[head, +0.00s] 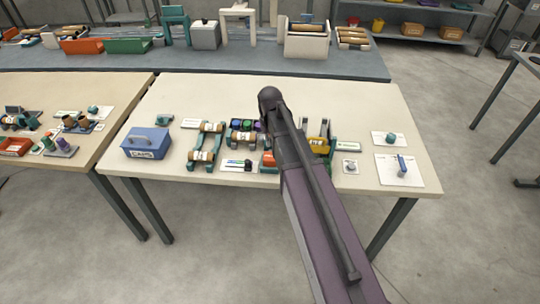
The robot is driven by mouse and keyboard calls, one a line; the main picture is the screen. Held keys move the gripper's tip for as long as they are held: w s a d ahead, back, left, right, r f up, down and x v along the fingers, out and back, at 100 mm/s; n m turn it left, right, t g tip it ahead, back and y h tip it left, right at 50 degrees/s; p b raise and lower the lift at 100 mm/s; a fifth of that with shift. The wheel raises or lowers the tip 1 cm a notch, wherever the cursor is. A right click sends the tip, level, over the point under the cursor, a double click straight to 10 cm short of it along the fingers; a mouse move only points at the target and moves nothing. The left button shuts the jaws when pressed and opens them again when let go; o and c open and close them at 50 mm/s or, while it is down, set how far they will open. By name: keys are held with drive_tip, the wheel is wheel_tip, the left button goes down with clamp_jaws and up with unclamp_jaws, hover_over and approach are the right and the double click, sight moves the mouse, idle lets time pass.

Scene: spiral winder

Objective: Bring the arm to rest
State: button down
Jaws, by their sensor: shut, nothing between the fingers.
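My arm (318,220) reaches from the bottom edge up over the right half of the light-topped table (380,100). Its dark rounded end (270,98) stands over the table's middle. No gripper fingers show, so my gripper is out of sight or hidden behind the arm. The arm covers part of the row of small fixtures on the table.
A blue box (146,142), a teal stand with copper-coloured rolls (206,145), a yellow-and-dark fixture (320,142) and white cards with small parts (400,169) stand on the table. A second table (80,90) adjoins at left. A grey bench (190,62) runs behind.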

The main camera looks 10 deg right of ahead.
drive_tip(key=s+m, duration=0.2)
drive_tip(key=s, duration=1.4)
drive_tip(key=shift+d, duration=0.1)
idle(0.7)
